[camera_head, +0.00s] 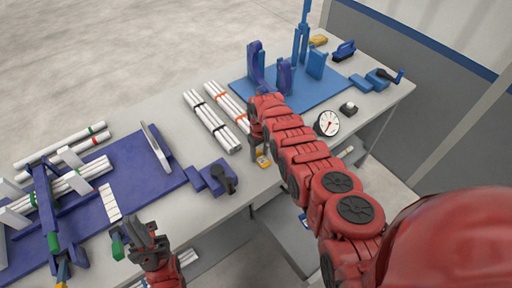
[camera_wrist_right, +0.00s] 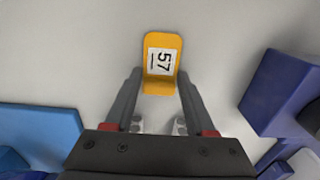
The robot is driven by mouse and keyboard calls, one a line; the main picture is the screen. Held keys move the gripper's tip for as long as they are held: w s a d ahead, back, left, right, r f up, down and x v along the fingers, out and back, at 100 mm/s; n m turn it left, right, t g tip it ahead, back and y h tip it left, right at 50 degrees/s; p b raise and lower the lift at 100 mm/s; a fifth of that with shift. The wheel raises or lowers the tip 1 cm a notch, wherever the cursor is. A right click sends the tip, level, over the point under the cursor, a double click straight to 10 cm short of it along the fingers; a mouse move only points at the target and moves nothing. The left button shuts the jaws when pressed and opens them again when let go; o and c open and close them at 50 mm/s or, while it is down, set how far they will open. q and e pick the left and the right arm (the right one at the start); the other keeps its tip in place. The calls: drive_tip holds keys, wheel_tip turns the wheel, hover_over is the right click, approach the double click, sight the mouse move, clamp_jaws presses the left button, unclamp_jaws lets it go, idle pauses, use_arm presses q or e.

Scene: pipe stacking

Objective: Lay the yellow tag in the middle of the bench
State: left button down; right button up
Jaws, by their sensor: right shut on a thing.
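The yellow tag (camera_wrist_right: 162,62), with a white label reading 57, is between the fingertips of my right gripper (camera_wrist_right: 160,88) in the right wrist view. In the head view the tag (camera_head: 263,160) shows just below my right gripper (camera_head: 257,148), near the bench's front edge. The right gripper is shut on the tag; I cannot tell whether the tag touches the bench (camera_head: 165,113). My left gripper (camera_head: 146,234) is over the bench's front edge at lower left, away from the tag. Its finger gap is too small to judge.
White pipe bundles (camera_head: 212,122) lie mid-bench behind my right gripper. A blue block with a black clamp (camera_head: 222,178) stands left of it, and a round gauge (camera_head: 327,123) to the right. A blue board (camera_head: 325,93) with fixtures is behind. A pipe rack stands at left.

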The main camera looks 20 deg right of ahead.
drive_tip(key=shift+w+f, duration=0.1)
drive_tip(key=shift+s, duration=0.25)
drive_tip(key=shift+d+b, duration=0.1)
drive_tip(key=shift+b, duration=0.2)
drive_tip(key=o, duration=1)
drive_tip(key=shift+c, duration=0.2)
drive_tip(key=o, duration=0.4)
drive_tip(key=shift+w, duration=0.15)
drive_tip(key=shift+c, duration=0.2)
